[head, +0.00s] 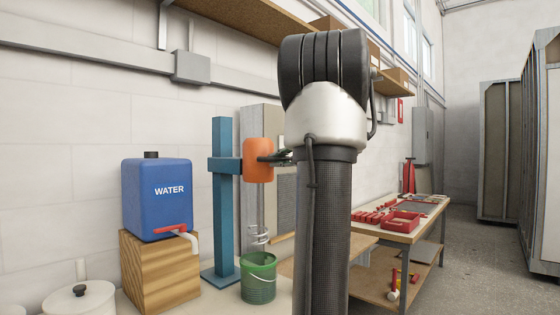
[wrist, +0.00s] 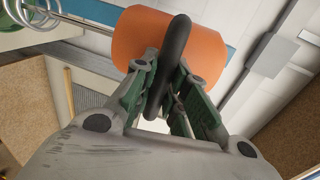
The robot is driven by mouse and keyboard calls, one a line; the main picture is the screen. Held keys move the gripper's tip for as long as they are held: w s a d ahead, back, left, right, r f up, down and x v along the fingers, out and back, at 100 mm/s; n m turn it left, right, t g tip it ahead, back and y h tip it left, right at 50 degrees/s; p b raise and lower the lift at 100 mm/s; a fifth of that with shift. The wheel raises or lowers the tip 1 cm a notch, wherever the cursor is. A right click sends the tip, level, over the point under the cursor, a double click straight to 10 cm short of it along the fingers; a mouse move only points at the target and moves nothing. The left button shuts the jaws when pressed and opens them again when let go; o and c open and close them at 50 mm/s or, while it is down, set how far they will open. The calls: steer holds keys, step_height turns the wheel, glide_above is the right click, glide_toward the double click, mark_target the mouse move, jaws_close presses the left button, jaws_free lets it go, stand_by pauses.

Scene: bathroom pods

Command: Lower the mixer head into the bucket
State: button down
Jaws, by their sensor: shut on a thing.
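The orange mixer head (head: 257,160) sits on a blue upright stand (head: 222,195), held by a blue bracket. Its spiral paddle (head: 260,236) hangs below it on a thin rod, just above the rim of the green bucket (head: 258,285). My gripper (head: 279,157) is at the mixer's right side. In the wrist view my gripper (wrist: 172,88) is shut on the black handle (wrist: 178,45) of the mixer head, with the orange body (wrist: 212,52) behind it. The spiral paddle (wrist: 32,14) shows at the top left there. The bucket's inside is hidden in the head view.
A blue water tank (head: 157,200) with a red tap stands on a wooden block (head: 165,270) left of the stand. A lidded white pot (head: 78,300) is at the lower left. A workbench (head: 400,235) with red tools and a red tray (head: 402,221) is at the right.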

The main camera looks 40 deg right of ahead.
steer(key=shift+f, duration=0.15)
step_height(320, 180, down, 19)
stand_by(0.4)
steer(key=shift+s, duration=0.1)
steer(key=c, duration=1.5)
jaws_free()
steer(key=shift+f, duration=0.1)
steer(key=shift+o, duration=0.4)
steer(key=shift+r, duration=0.2)
steer(key=v, duration=1.2)
